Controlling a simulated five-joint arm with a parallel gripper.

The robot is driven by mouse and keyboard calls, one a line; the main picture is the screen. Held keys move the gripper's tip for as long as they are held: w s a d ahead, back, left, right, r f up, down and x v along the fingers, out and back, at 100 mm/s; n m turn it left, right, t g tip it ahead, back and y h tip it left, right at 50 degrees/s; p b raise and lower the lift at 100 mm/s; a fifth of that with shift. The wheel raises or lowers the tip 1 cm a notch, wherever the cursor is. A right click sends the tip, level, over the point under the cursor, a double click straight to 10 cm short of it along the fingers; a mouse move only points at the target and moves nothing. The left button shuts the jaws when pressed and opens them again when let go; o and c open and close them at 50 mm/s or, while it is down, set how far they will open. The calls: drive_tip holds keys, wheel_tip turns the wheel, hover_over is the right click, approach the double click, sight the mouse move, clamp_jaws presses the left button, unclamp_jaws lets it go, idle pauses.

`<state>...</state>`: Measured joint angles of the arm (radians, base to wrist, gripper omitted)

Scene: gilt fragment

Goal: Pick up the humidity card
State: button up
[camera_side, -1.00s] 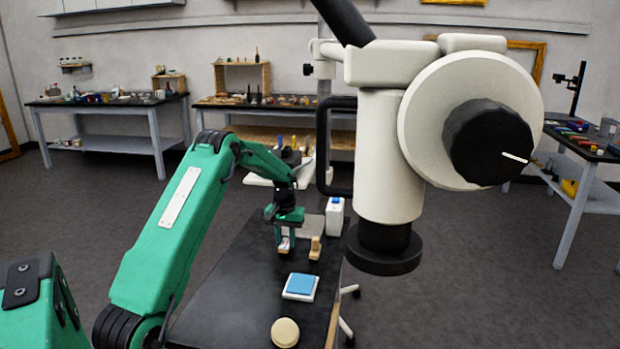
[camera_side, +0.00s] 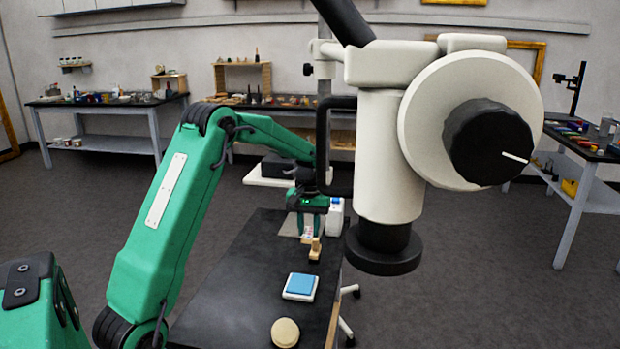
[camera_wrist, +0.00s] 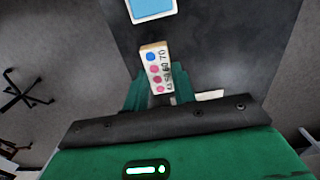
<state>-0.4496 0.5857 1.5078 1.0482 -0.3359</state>
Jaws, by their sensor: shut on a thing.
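The humidity card (camera_wrist: 155,67) is a small pale strip with a blue dot, pink dots and printed numbers. In the wrist view it sticks out from between the green fingers of my gripper (camera_wrist: 152,95), which is shut on its near end. In the side view my gripper (camera_side: 308,224) points down over the far part of the black table. The card shows there only as a small pale patch (camera_side: 306,237) at the fingertips, just behind a small wooden block (camera_side: 315,249). I cannot tell how far it is above the table.
A blue pad in a white frame (camera_side: 300,286) and a round beige piece (camera_side: 285,332) lie nearer on the black table (camera_side: 235,292). A white and blue bottle or box (camera_side: 337,216) stands close right of my gripper. A large microscope-like instrument (camera_side: 392,165) fills the right foreground.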

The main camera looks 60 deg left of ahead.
drive_tip(key=shift+d+r, duration=0.1)
drive_tip(key=shift+d, duration=0.15)
drive_tip(key=shift+w+a, duration=0.1)
idle(0.5)
